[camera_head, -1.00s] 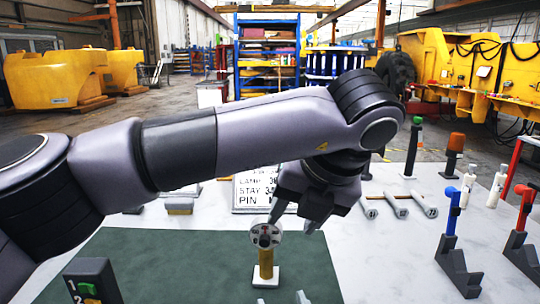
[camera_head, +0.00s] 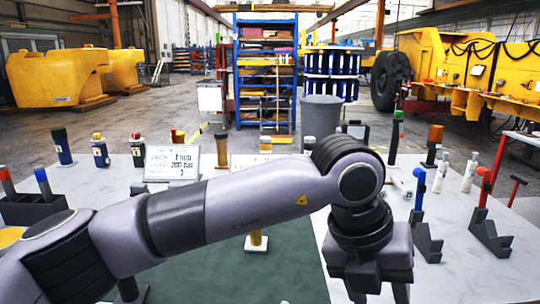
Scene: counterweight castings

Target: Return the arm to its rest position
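My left arm comes in from the left and reaches across the front of the table. Its gripper (camera_head: 378,292) points down at the lower right, over the front part of the table. The fingers stand apart with nothing seen between them, and their tips are cut off by the bottom edge. The middle of the table behind the arm is hidden by it. My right gripper is not in view.
Blue-topped (camera_head: 418,195) and red-topped (camera_head: 484,190) pieces stand in dark brackets at right. A white sign (camera_head: 172,162) and several canisters stand at the back left.

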